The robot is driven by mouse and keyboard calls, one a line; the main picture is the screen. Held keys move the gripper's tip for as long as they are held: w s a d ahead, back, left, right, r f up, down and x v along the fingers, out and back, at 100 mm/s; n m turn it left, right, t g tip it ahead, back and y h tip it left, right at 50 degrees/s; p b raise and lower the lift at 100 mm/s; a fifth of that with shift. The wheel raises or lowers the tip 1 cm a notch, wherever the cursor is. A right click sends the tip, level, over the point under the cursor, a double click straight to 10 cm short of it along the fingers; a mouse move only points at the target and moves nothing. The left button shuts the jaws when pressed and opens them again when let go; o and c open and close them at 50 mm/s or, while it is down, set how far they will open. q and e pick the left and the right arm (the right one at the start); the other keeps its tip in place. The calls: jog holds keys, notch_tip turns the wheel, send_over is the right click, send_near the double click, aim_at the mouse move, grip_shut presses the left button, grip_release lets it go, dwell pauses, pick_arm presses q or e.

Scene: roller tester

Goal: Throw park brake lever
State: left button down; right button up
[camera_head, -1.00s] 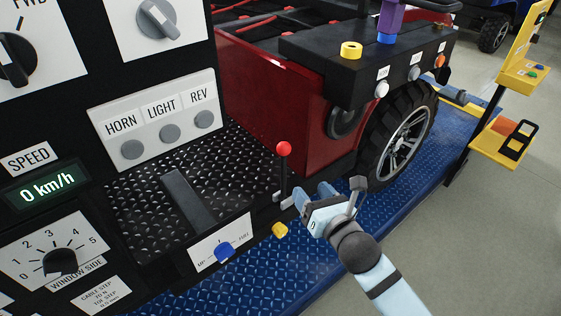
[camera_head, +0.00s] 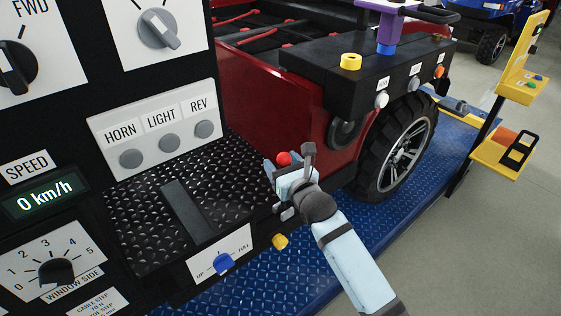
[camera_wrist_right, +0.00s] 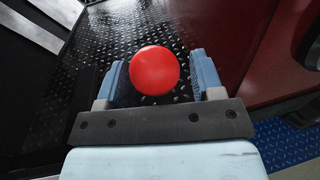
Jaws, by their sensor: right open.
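The park brake lever is a dark stick topped by a red ball knob (camera_head: 284,159). It stands at the right end of the black tread-plate floor, beside the red vehicle body. My right gripper (camera_head: 280,170) is at the knob. In the right wrist view the red knob (camera_wrist_right: 154,70) lies between the two open blue fingers of the right gripper (camera_wrist_right: 160,80), with gaps on both sides. The gripper hides most of the lever's stick in the head view. My left gripper is in neither view.
A panel with HORN, LIGHT and REV buttons (camera_head: 168,142) stands at left. A blue knob (camera_head: 224,263) and a yellow knob (camera_head: 280,241) sit below the lever. The vehicle's wheel (camera_head: 400,152) is to the right, and a yellow stand (camera_head: 505,145) is farther right.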

jog(key=shift+w+a, duration=0.15)
jog(key=shift+w, duration=0.2)
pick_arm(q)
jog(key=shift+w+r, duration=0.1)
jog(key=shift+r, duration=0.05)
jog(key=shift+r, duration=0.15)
pick_arm(e)
jog(key=shift+c, duration=0.4)
